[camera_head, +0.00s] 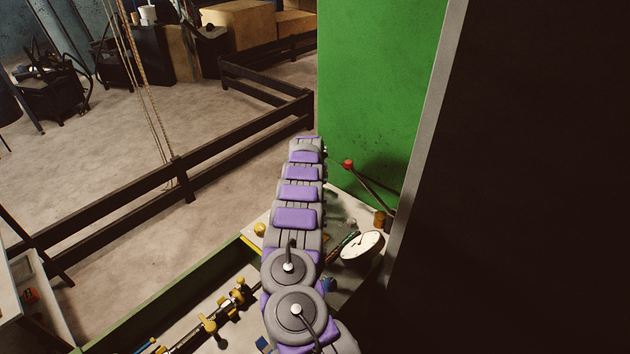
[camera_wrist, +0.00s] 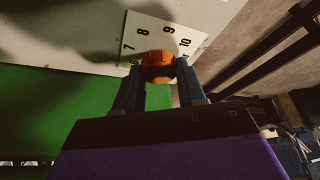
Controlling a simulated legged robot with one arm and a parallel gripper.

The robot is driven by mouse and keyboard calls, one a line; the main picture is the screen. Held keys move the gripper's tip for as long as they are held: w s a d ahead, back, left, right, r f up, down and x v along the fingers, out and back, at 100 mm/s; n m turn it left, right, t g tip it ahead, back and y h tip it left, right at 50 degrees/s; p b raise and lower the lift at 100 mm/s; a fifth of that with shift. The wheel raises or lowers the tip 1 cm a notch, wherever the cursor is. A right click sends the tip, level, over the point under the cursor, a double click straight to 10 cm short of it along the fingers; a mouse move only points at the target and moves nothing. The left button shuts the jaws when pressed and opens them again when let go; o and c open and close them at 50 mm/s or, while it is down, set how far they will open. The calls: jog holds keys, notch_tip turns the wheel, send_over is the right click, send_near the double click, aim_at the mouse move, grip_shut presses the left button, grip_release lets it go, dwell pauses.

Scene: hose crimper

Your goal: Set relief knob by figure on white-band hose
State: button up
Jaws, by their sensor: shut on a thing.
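In the wrist view my gripper (camera_wrist: 160,72) is shut on an orange knob (camera_wrist: 158,63), one finger on each side. Behind the knob is a white scale plate (camera_wrist: 155,28) with the figures 7, 8, 9 and 10 in an arc. I cannot tell which figure the knob points to. In the head view my arm hides the knob and my gripper. No white-banded hose can be made out clearly, and no figure on a hose is readable.
In the head view a round white gauge (camera_head: 362,245) and a red-tipped lever (camera_head: 348,165) stand right of my arm, by a green panel (camera_head: 375,90). Yellow fittings (camera_head: 209,326) lie lower left.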

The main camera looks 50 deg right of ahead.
jog(key=shift+s+a+f+n+t+y, duration=0.1)
jog(key=shift+f+n+t+y, duration=0.1)
jog(key=shift+n, duration=0.45)
jog(key=shift+s+f+n+t+y, duration=0.1)
jog(key=shift+n+t, duration=0.1)
jog(key=shift+n, duration=0.45)
jog(key=shift+w+r, duration=0.1)
jog(key=o, duration=1)
jog(key=shift+r, duration=0.15)
jog(key=shift+o, duration=0.2)
jog(key=shift+r, duration=0.1)
jog(key=shift+r, duration=0.2)
jog(key=p+v, duration=0.1)
jog(key=v, duration=1.5)
jog(key=shift+s+r, duration=0.2)
jog(key=shift+r, duration=0.1)
jog(key=shift+a, duration=0.1)
